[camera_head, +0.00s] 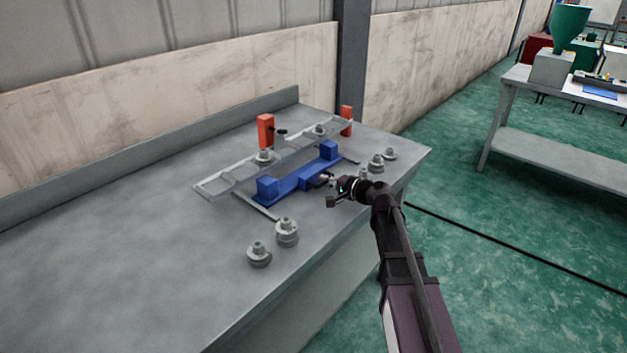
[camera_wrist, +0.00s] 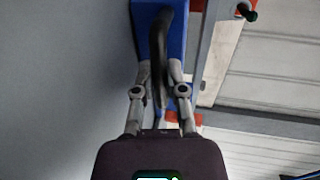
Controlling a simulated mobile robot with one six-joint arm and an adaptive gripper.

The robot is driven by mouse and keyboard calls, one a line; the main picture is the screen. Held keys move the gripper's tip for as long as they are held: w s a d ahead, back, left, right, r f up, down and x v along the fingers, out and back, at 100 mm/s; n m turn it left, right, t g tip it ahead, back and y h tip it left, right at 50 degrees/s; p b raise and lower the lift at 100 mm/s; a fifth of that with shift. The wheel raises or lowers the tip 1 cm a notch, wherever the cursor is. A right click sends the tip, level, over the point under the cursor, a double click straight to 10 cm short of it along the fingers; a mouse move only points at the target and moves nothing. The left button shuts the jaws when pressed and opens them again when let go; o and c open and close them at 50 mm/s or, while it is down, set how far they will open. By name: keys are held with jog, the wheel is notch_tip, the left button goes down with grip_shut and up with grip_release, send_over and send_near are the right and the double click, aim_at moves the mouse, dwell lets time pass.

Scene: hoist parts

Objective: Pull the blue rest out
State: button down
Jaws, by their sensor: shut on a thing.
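The blue rest (camera_head: 290,187) is a long bar with two raised blocks, lying on the grey table in front of a grey rail frame. Its near side carries a black handle (camera_head: 320,181). My gripper (camera_head: 329,180) is at this handle on the near side. In the wrist view the blue rest (camera_wrist: 177,38) is at the top, and the curved black handle (camera_wrist: 157,42) runs between the two fingers. My gripper (camera_wrist: 160,72) is shut on the handle. The exact finger contact is partly hidden.
The grey rail frame (camera_head: 215,185) stands behind the rest, with an orange post (camera_head: 265,131) and another orange post (camera_head: 346,120) at the back. Grey stepped parts (camera_head: 287,232) stand near both ends of the rest. The left of the grey table (camera_head: 110,255) is clear.

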jog(key=v, duration=0.2)
jog(key=f+v, duration=0.1)
jog(key=v, duration=0.1)
jog(key=shift+s+d, duration=0.15)
jog(key=c, duration=1)
grip_release()
jog(key=shift+o, duration=0.2)
jog(key=shift+r, duration=0.1)
